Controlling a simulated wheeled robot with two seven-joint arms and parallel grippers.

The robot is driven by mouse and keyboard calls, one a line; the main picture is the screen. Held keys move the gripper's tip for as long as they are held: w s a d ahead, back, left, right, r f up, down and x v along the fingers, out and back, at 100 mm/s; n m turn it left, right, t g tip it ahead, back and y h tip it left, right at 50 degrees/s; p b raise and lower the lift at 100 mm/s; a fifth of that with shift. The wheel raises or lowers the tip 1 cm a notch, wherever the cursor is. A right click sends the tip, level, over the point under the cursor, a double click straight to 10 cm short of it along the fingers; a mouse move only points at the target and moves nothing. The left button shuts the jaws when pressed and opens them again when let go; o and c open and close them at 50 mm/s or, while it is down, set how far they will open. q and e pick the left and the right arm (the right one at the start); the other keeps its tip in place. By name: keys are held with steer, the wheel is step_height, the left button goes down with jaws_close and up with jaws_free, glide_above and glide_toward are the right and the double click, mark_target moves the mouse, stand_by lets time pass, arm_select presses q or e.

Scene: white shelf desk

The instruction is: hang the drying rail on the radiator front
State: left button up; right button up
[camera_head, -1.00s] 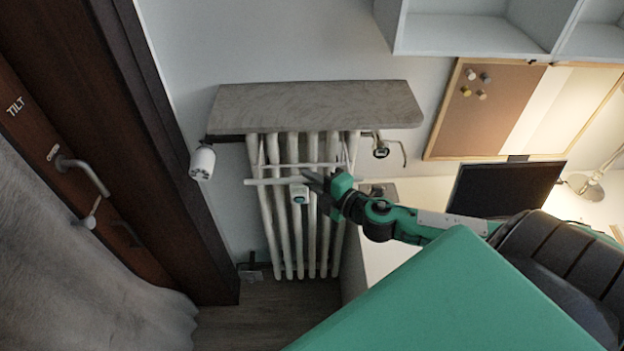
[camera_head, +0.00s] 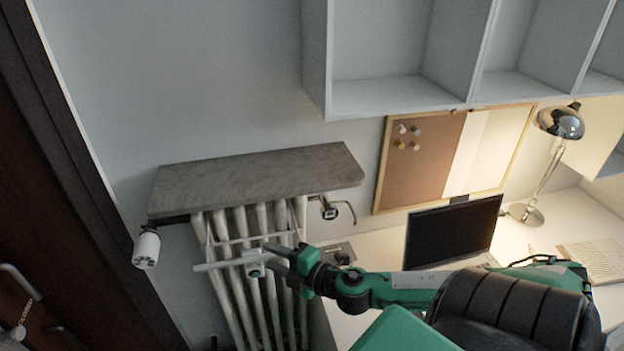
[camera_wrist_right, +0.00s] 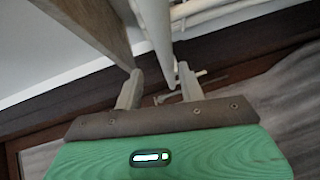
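The white drying rail (camera_head: 215,265) lies across the front of the ribbed white radiator (camera_head: 235,300), close below the shelf board. Its thin side arms run up towards the radiator top; I cannot tell whether they are hooked over it. My right gripper (camera_head: 278,256) is at the right part of the rail. In the right wrist view its two fingers (camera_wrist_right: 158,88) stand apart, and a white bar (camera_wrist_right: 160,38) comes down between them without clear contact on both sides. My left gripper is not in view.
A grey shelf board (camera_head: 255,180) juts out just above the radiator. A white valve (camera_head: 146,248) is at its left and a metal tap (camera_head: 328,208) at its right. A small white device (camera_head: 254,262) sits on the radiator front. A desk with a monitor (camera_head: 450,235) stands right.

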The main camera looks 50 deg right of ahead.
steer(key=b+v, duration=0.2)
steer(key=v, duration=0.8)
steer(key=shift+s+b, duration=0.15)
steer(key=shift+b, duration=0.25)
